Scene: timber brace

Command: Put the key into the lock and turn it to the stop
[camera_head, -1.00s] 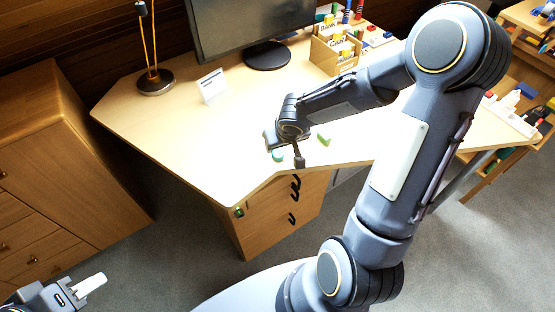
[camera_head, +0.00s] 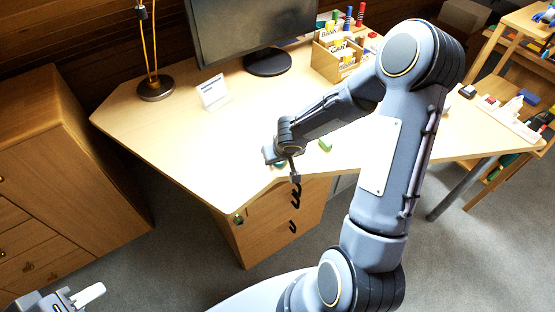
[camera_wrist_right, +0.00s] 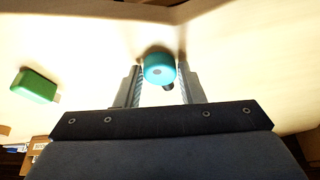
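A teal round piece (camera_wrist_right: 158,68) with a small dark part beside it shows in the right wrist view; I cannot tell for sure that it is the key's head. My right gripper (camera_wrist_right: 160,76) is open, with a finger on either side of the teal piece. In the head view the teal piece (camera_head: 279,166) is mostly hidden under the right wrist, near the desk's front edge. A small round fitting that looks like the lock (camera_head: 238,218) is on the drawer cabinet's front (camera_head: 262,232). My left gripper (camera_head: 88,295) is at the lower left, away from the desk.
A green block (camera_head: 325,145) lies on the desk (camera_head: 160,130) right of my right gripper, and left in the wrist view (camera_wrist_right: 35,85). Black handles (camera_head: 295,190) stick out from the cabinet. A monitor (camera_head: 250,30), card stand (camera_head: 213,92) and lamp (camera_head: 155,85) stand behind.

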